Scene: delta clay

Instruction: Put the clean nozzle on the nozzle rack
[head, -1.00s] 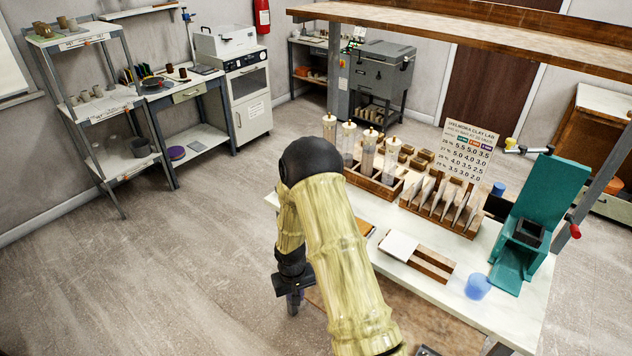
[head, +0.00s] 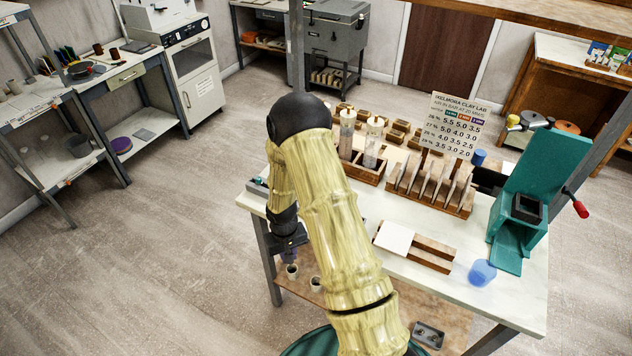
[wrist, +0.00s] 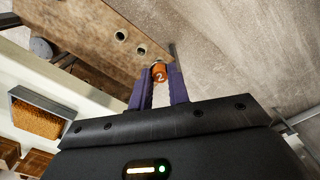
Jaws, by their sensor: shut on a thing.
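In the head view my gripper (head: 289,256) hangs beside the left end of the white table (head: 385,283), over the lower shelf; the nozzle cannot be made out there. I cannot tell for sure which thing is the nozzle rack. A grey metal tray with dark round spots (head: 428,335) lies on the lower wooden shelf.
Two small cups (head: 292,271) stand on the lower shelf below my gripper. A grey tray with a brown, bristly inside (wrist: 40,118) is at the tabletop's edge. A teal press (head: 540,190) and blue cup (head: 482,273) stand at the right. Open floor lies left.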

